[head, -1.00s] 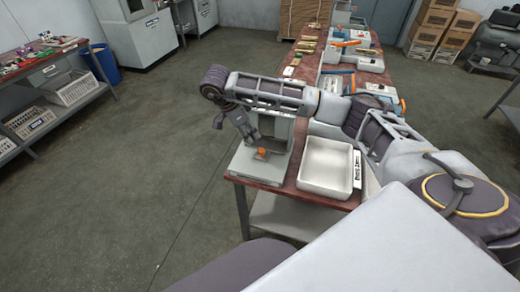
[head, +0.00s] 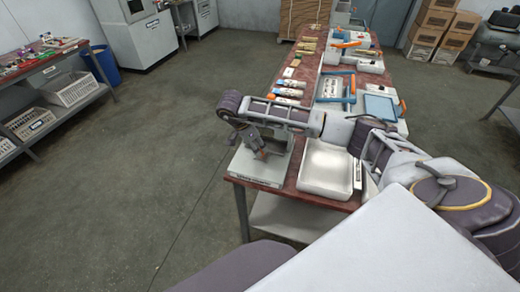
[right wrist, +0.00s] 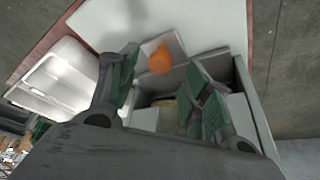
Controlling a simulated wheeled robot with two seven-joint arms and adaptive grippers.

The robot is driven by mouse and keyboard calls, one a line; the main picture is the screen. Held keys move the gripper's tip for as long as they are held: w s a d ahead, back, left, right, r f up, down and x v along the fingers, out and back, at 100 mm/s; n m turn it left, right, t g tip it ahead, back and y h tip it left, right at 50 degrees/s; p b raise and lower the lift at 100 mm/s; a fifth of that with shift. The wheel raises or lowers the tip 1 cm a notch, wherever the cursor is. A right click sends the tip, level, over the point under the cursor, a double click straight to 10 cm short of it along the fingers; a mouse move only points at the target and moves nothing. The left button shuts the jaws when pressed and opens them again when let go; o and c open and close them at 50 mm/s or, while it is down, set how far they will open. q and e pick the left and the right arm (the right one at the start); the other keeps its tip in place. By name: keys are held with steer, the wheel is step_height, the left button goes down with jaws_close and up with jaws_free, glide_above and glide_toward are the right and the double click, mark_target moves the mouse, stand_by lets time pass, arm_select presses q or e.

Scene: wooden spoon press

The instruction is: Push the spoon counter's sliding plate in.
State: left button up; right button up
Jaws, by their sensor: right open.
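The spoon counter (head: 250,170) is a light grey machine with a label on its front, at the near left corner of the table. In the right wrist view its grey housing wall (right wrist: 252,105) surrounds a dark opening. An orange knob (right wrist: 160,60) stands on a grey plate (right wrist: 176,44), which looks like the sliding plate, beside that opening. My right gripper (head: 262,150) is low over the counter and open. In the right wrist view its green-padded fingers (right wrist: 165,85) are apart, with the knob beyond and between them. Contact cannot be told. My left gripper is out of view.
A white tray (head: 326,188) stands right of the counter. The floor left of the table is clear.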

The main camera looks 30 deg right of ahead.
mark_target(261, 151)
steer(key=x, duration=0.2)
steer(key=shift+d+f, duration=0.2)
steer(key=shift+f, duration=0.1)
steer(key=shift+d+f, duration=0.15)
steer(key=shift+f, duration=0.15)
steer(key=c, duration=1)
jaws_close()
steer(key=shift+w+d+f+b, duration=0.1)
steer(key=shift+w+d+b, duration=0.2)
steer(key=shift+w+d, duration=0.55)
steer(key=shift+d, duration=0.15)
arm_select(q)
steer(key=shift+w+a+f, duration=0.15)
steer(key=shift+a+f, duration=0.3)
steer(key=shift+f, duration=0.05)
arm_select(e)
steer(key=o, duration=1)
jaws_free()
steer(key=shift+w+d, duration=0.1)
